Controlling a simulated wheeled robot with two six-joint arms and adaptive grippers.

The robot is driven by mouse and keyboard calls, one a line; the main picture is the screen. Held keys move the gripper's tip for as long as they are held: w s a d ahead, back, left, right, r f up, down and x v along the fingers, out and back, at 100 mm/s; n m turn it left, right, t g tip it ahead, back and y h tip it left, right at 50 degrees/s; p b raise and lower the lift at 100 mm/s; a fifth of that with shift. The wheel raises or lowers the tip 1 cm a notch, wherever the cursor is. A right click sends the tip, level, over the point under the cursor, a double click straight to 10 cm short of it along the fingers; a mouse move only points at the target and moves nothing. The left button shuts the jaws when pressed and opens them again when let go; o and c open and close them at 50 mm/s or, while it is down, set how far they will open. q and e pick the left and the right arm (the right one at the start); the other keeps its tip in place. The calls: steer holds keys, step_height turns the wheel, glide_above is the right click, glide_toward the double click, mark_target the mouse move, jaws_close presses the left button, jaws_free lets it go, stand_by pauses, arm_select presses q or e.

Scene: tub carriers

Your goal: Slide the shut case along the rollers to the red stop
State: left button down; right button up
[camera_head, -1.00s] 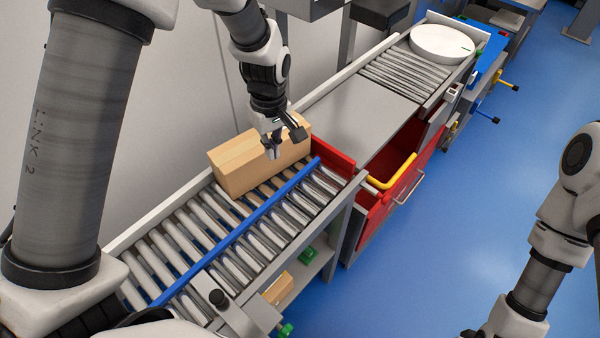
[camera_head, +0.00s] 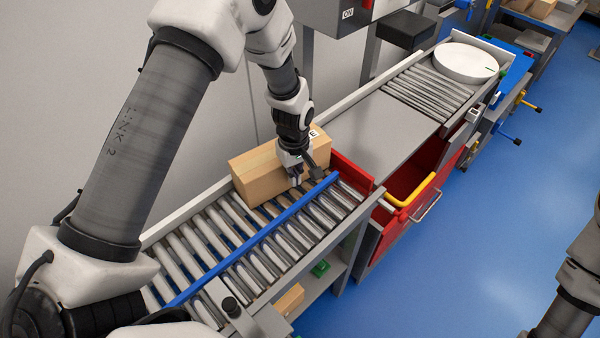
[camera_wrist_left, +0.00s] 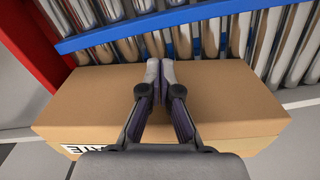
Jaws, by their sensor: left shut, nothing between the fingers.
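The case is a closed tan cardboard box (camera_head: 262,175) lying on the rollers (camera_head: 225,225), between the back side rail and a blue guide rail (camera_head: 265,232). Its right end is close to the red stop (camera_head: 352,172); I cannot tell whether they touch. In the left wrist view the box (camera_wrist_left: 235,100) spans the middle, with the red stop (camera_wrist_left: 35,50) at its left end. My left gripper (camera_head: 306,178) is shut and empty at the box's right part; its fingers (camera_wrist_left: 160,65) overlap the box and hide part of it. My right gripper is outside the views.
Past the stop lie a flat grey plate (camera_head: 375,125), more rollers and a white round disc (camera_head: 466,62). An open red drawer with a yellow handle (camera_head: 412,195) sits below the plate. A grey wall stands behind the line.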

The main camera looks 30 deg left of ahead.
arm_select(q)
steer(key=shift+w+a, duration=0.15)
steer(key=shift+a, duration=0.35)
steer(key=shift+d, duration=0.1)
steer(key=shift+w+a, duration=0.75)
steer(key=shift+a, duration=0.35)
steer(key=shift+d, duration=0.15)
